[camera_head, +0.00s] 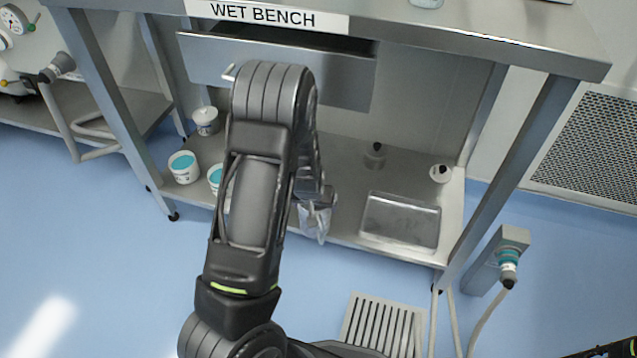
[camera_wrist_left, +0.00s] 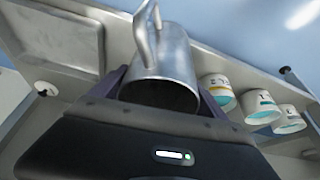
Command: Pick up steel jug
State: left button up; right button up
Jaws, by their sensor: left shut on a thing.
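The steel jug (camera_wrist_left: 172,60) is a shiny metal cylinder with a loop handle. In the left wrist view it sits between the two fingers of my left gripper (camera_wrist_left: 165,88), with its dark open mouth facing the camera. My left gripper is shut on it. In the head view the left gripper (camera_head: 318,200) is over the lower shelf of the wet bench, mostly behind my arm. Part of the jug (camera_head: 314,224) shows just below it. I cannot tell whether the jug touches the shelf. My right gripper is not clearly in view.
The lower shelf (camera_head: 345,232) holds a metal tray (camera_head: 400,222) at the right, and white tubs with teal contents (camera_head: 184,167) at the left. A lidded white tub (camera_head: 205,120) stands behind them. The bench top and a drawer (camera_head: 340,75) overhang the shelf. Bench legs (camera_head: 520,165) flank it.

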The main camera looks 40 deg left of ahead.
pick_arm(q)
jog(key=s+d+p, duration=0.1)
jog(key=s+d, duration=0.3)
jog(key=s, duration=0.4)
jog(key=shift+s+d, duration=0.15)
jog(key=shift+s, duration=0.1)
